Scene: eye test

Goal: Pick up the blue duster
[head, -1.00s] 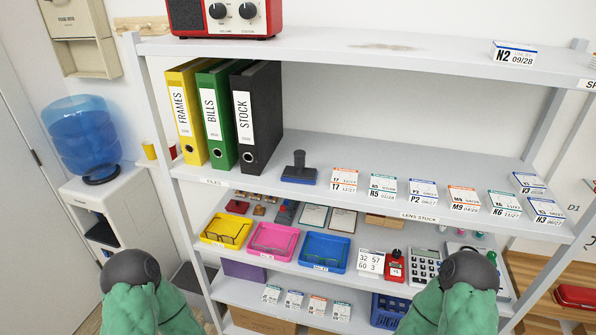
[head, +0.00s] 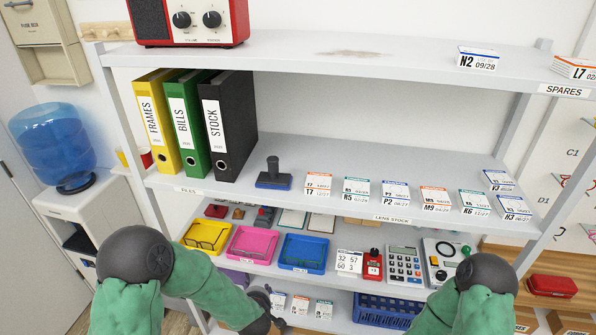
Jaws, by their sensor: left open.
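The blue duster (head: 273,179), a flat blue block with an upright dark handle, stands on the middle shelf, right of the black binder. My left gripper (head: 274,304) is partly in view at the bottom, low in front of the shelves, well below the duster and apart from it. It is open, and I see nothing held in it. Its fingers are small and dark, partly hidden by my green left arm. My right arm shows at the bottom right, but its gripper is out of view.
Yellow, green and black binders (head: 229,125) stand left of the duster. Small lens boxes (head: 318,184) line the shelf to its right. Yellow, pink and blue trays (head: 303,253) lie on the shelf below. The top shelf (head: 300,62) overhangs; the shelf behind the duster is clear.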

